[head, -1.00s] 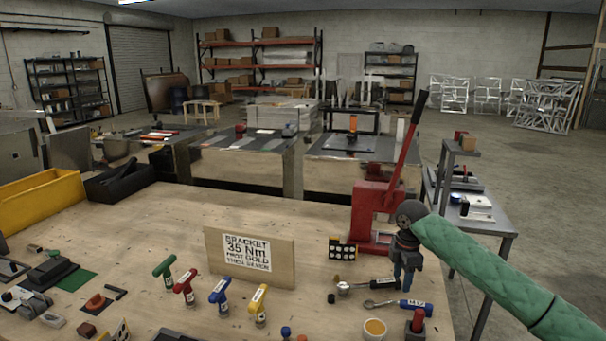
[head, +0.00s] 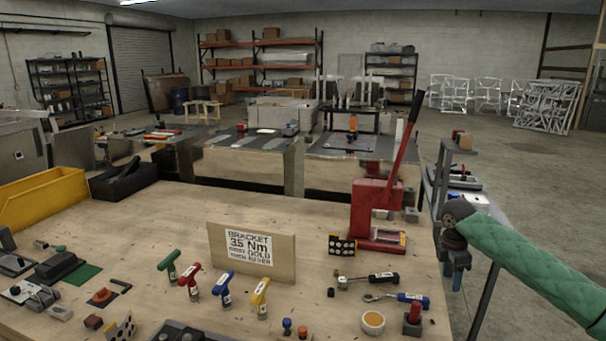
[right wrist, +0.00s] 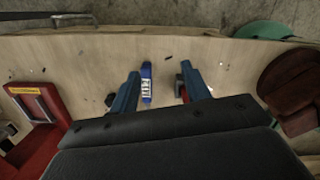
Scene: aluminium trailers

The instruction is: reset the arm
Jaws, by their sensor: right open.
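My right arm, in a green quilted sleeve, comes in from the right in the head view. Its gripper (head: 456,278) points down beyond the right edge of the wooden bench. It is apart from the bench tools. In the right wrist view my right gripper (right wrist: 160,88) has its two blue fingers spread, with nothing held between them. A blue-handled wrench (right wrist: 146,84) lies on the bench below, seen in the gap between the fingers; it also shows in the head view (head: 412,298). My left gripper is not in view.
A red press (head: 374,208) with a raised lever stands at the bench's back right. Near it are a second wrench (head: 368,281), a cup (head: 372,322) and a bracket sign (head: 250,252). Several coloured T-handle drivers stand mid-bench. A grey side table (head: 470,183) is at the right.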

